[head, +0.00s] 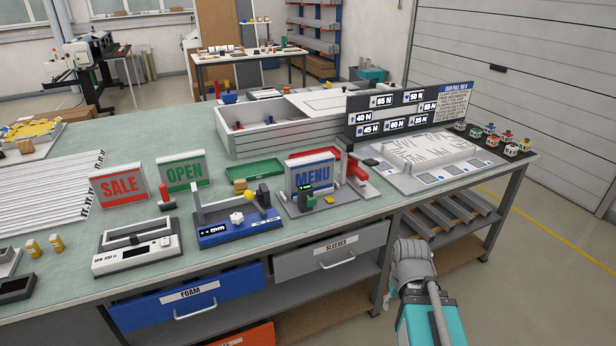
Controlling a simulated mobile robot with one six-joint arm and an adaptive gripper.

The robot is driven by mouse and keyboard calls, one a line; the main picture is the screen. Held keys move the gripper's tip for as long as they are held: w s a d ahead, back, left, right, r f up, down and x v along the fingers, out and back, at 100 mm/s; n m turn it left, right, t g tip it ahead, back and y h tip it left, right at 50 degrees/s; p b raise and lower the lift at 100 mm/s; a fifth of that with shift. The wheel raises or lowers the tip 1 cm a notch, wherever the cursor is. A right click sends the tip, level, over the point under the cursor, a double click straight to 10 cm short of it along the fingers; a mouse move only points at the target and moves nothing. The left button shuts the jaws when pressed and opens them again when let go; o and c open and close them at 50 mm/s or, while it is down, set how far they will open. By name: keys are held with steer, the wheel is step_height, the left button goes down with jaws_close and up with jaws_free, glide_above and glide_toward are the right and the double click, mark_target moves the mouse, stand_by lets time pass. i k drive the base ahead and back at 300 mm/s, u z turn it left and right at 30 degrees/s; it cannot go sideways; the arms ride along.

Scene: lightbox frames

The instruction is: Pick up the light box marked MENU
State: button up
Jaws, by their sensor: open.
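My arm shows at the lower right, in front of the bench and apart from the box. I cannot make out my gripper's fingers in this view.
Light boxes marked SALE (118,185) and OPEN (184,170) stand to the left. A blue fixture (237,232) and a white device (136,250) sit at the front edge. A grey bin (265,140) and a dark label board (408,110) stand behind. Drawers are below.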

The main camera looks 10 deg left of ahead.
mark_target(317, 171)
steer(key=u, duration=0.05)
steer(key=i, duration=0.95)
steer(key=z, duration=0.05)
